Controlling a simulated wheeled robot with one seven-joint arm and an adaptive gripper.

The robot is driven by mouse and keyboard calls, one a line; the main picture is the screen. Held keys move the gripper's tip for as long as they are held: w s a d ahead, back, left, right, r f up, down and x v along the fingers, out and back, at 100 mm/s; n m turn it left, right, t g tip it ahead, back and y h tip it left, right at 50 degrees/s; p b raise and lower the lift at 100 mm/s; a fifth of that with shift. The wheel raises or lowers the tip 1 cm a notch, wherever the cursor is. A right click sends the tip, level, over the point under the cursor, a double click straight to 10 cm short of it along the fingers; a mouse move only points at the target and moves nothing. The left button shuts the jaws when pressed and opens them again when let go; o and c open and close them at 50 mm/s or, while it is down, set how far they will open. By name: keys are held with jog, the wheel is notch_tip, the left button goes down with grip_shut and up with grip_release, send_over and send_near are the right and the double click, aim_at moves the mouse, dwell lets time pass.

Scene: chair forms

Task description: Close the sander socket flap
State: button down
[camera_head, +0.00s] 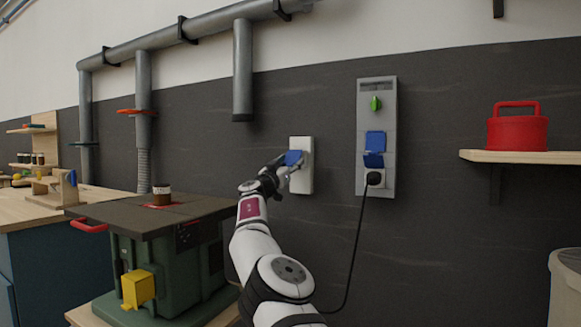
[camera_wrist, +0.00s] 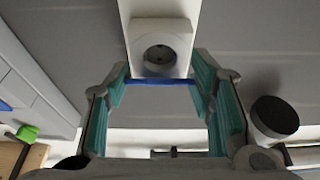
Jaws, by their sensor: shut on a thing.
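A white socket box (camera_head: 306,183) is fixed to the dark wall, with a blue flap (camera_head: 294,157) on its front. The wrist view shows the round grey socket face (camera_wrist: 160,54) uncovered, so the flap is open. The flap also shows there as a thin blue strip (camera_wrist: 160,81), nearly edge-on, beside the socket face. My gripper (camera_head: 288,165) is at the flap, its teal-padded fingers (camera_wrist: 162,88) at the strip's two ends, shut on it. The fingers partly hide the flap and box in the head view.
A grey panel (camera_head: 376,100) to the right has a green knob (camera_head: 375,103), blue flaps and a plugged black cable (camera_head: 356,240) hanging down. A red case (camera_head: 517,133) sits on a shelf at right. A green machine (camera_head: 175,262) stands at lower left.

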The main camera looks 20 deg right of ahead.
jog(key=shift+d, duration=0.1)
dwell(0.7)
jog(key=c, duration=0.7)
grip_release()
jog(key=shift+w, duration=0.1)
jog(key=shift+s+a+f+t+h, duration=0.2)
jog(key=shift+a+t+h, duration=0.1)
jog(key=shift+a, duration=0.25)
jog(key=shift+v, duration=5.4)
jog(key=shift+s+d, duration=0.1)
jog(key=shift+s, duration=0.05)
jog(key=shift+c, duration=0.3)
